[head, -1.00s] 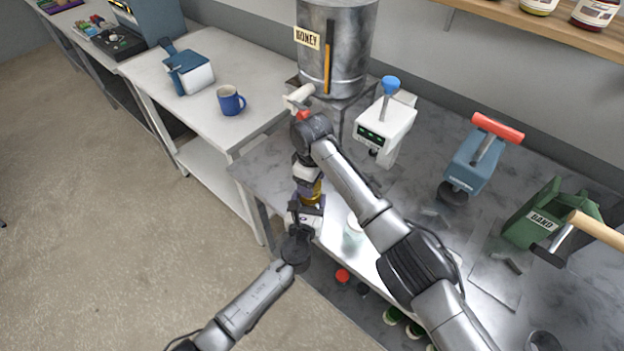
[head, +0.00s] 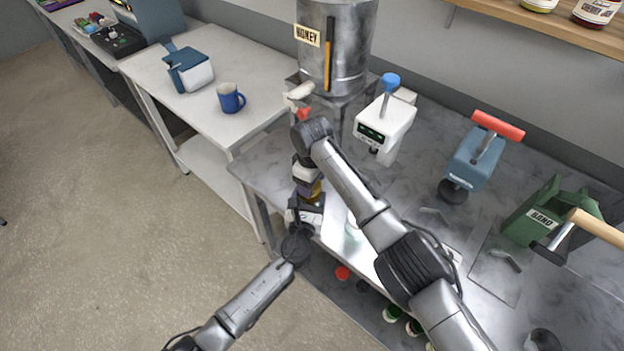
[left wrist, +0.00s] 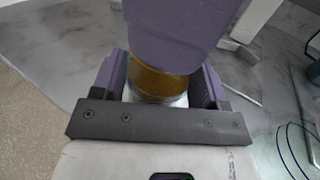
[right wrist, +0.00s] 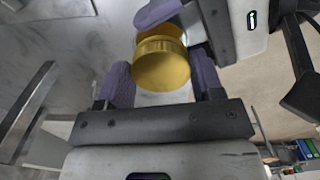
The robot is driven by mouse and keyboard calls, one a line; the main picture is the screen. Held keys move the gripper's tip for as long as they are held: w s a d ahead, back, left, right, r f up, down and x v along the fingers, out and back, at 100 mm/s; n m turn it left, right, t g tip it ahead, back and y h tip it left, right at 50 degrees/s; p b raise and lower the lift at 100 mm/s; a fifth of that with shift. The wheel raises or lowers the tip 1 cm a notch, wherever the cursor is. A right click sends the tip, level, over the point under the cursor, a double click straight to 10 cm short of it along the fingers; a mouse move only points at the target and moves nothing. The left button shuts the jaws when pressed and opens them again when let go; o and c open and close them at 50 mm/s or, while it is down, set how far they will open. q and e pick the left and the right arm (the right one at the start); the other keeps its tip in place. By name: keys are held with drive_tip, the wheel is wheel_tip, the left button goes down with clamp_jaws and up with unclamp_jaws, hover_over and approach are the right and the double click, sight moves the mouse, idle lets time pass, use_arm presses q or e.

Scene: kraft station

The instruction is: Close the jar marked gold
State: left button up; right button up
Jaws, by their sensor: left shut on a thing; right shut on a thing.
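The gold lid (right wrist: 162,64) is between the purple fingers of my right gripper (right wrist: 163,85), which is shut on it. My left gripper (left wrist: 158,92) is shut on the glass jar (left wrist: 150,98) below the lid. In the left wrist view the lid (left wrist: 165,84) sits at the jar's mouth, partly behind a finger of my right gripper. I cannot tell whether it is fully seated. In the head view the lid (head: 316,190) shows only as a small gold patch between the right gripper (head: 309,183) above and the left gripper (head: 307,200) below.
The metal bench (head: 265,175) lies behind and right of the grippers. The honey tank (head: 345,50), white device (head: 384,130) and blue press (head: 472,160) stand farther back. Open floor lies left.

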drive_tip(key=m, duration=0.6)
drive_tip(key=shift+s+a, duration=0.1)
drive_tip(key=shift+a, duration=0.1)
drive_tip(key=m, duration=0.6)
drive_tip(key=shift+a+m, duration=0.15)
drive_tip(key=shift+m, duration=0.25)
drive_tip(key=m, duration=0.6)
drive_tip(key=shift+a+m, duration=0.15)
drive_tip(key=shift+m, duration=0.15)
drive_tip(key=m, duration=0.8)
drive_tip(key=shift+w+a+m, duration=0.1)
drive_tip(key=shift+w+m, duration=0.15)
drive_tip(key=shift+m, duration=0.05)
drive_tip(key=m, duration=0.4)
drive_tip(key=shift+w, duration=0.1)
drive_tip(key=m, duration=0.4)
drive_tip(key=shift+w+m, duration=0.1)
drive_tip(key=shift+m, duration=0.2)
drive_tip(key=m, duration=0.5)
drive_tip(key=shift+w+d, duration=0.1)
drive_tip(key=shift+d, duration=0.1)
